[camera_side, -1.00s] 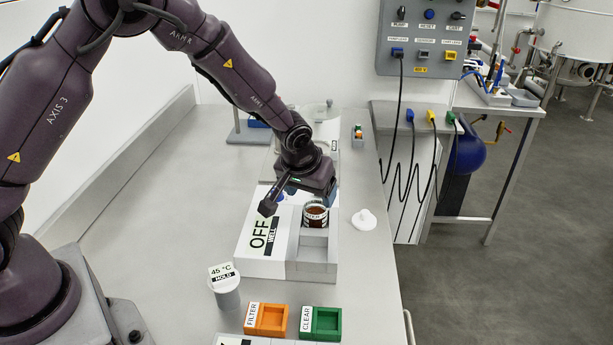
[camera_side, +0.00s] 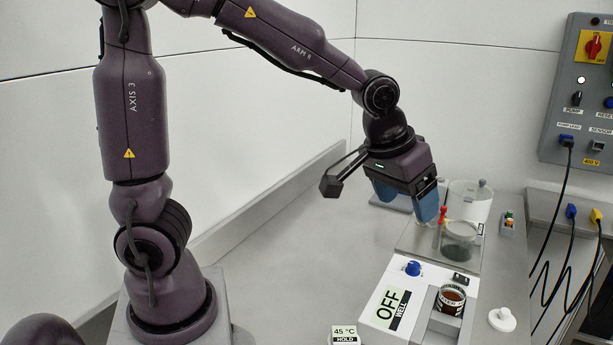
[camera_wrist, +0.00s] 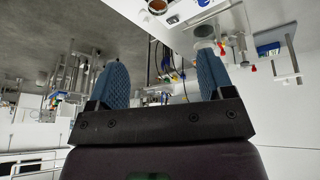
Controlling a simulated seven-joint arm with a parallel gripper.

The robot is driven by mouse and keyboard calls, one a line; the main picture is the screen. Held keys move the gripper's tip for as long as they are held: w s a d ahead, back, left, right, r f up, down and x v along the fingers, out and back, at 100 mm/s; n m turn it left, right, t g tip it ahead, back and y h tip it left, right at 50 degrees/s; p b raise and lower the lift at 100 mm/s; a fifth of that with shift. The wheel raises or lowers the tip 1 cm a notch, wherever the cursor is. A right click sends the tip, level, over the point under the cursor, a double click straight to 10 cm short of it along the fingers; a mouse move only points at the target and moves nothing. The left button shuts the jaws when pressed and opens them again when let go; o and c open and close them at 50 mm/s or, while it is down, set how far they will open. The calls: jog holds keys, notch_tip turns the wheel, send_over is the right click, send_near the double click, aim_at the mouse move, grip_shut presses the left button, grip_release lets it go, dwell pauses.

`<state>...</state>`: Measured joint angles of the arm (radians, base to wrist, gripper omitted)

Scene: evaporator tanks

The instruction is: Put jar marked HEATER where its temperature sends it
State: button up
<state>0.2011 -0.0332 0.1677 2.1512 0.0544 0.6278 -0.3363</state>
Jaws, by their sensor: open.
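An open jar (camera_side: 451,300) with dark red-brown contents stands upright in the well of a white block (camera_side: 375,308) marked OFF and WELL. Its label is only partly legible. A blue knob (camera_side: 413,268) is on the block. A sign (camera_side: 345,335) at the bottom edge reads 45 °C HOLD. My gripper (camera_side: 407,205) is open and empty, raised above and behind the block, clear of the jar. Its two blue fingers (camera_wrist: 162,80) stand apart in the wrist view, where the jar (camera_wrist: 157,6) shows small at the top edge.
A white knobbed lid (camera_side: 502,319) lies on the bench right of the block. A glass vessel (camera_side: 459,242) with a red-topped fitting (camera_side: 443,215) stands behind the block, near my fingers. Cables hang at the right. The bench left of the block is clear.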

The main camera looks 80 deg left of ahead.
jog(key=s+r+m+t, duration=0.1)
jog(key=s+r+m, duration=0.2)
jog(key=s, duration=1.2)
notch_tip(320, 180, up, 2)
jog(key=shift+s+a, duration=0.3)
jog(key=shift+s, duration=0.1)
